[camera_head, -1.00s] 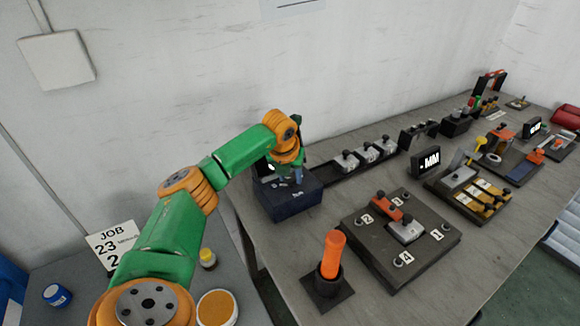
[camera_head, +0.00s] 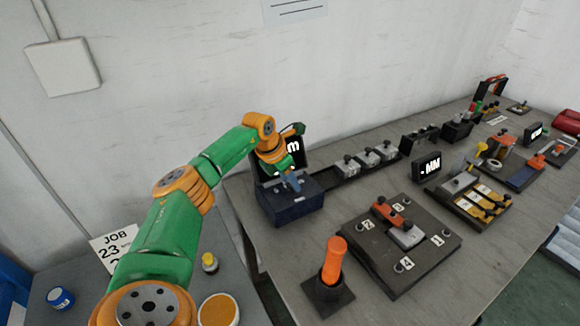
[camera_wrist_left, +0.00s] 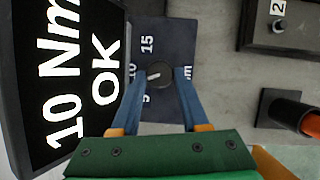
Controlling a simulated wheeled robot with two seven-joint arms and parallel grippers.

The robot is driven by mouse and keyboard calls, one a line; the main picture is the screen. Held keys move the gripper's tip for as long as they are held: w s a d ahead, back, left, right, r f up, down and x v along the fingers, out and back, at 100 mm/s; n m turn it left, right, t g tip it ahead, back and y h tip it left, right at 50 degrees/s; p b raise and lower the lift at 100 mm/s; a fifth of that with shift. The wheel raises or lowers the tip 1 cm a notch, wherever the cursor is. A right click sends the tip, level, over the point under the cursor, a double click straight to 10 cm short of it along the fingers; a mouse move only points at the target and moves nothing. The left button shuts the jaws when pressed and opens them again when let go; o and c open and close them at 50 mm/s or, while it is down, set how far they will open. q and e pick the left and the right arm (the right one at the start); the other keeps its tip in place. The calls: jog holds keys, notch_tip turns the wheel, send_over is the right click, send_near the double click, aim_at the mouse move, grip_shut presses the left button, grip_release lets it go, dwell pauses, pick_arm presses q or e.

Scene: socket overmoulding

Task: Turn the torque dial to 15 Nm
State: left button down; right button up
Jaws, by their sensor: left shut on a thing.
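The torque dial (camera_wrist_left: 160,75) is a round dark knob with a white pointer mark, on a dark blue box (camera_head: 290,207). In the left wrist view the box face (camera_wrist_left: 178,40) has the numbers 15, 10 and 5 printed round the dial, and the pointer mark is towards the 10. A black display (camera_wrist_left: 62,85) beside it reads "10 Nm OK"; it is partly hidden behind my arm in the head view (camera_head: 293,146). My left gripper (camera_wrist_left: 163,80) has its blue fingers on both sides of the dial, shut on it. My right gripper is not in view.
On the bench, an orange-handled tool (camera_head: 334,260) stands in a black holder in front of the box. A dark numbered plate (camera_head: 372,252) with an orange-and-grey part lies right of it. A rail of grey blocks (camera_head: 347,168) runs behind. Bare bench (camera_head: 400,305) shows at the front.

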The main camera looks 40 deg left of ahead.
pick_arm(q)
jog(key=shift+w+a+m+h, duration=0.1)
jog(key=shift+m+h, duration=0.3)
jog(key=shift+m, duration=0.8)
jog(key=shift+m+g+h+b, duration=0.35)
jog(key=shift+m+b, duration=0.3)
jog(key=shift+m, duration=0.45)
jog(key=shift+a, duration=0.1)
jog(key=c, duration=0.7)
grip_release()
jog(key=shift+o, duration=1.4)
jog(key=shift+w, duration=0.1)
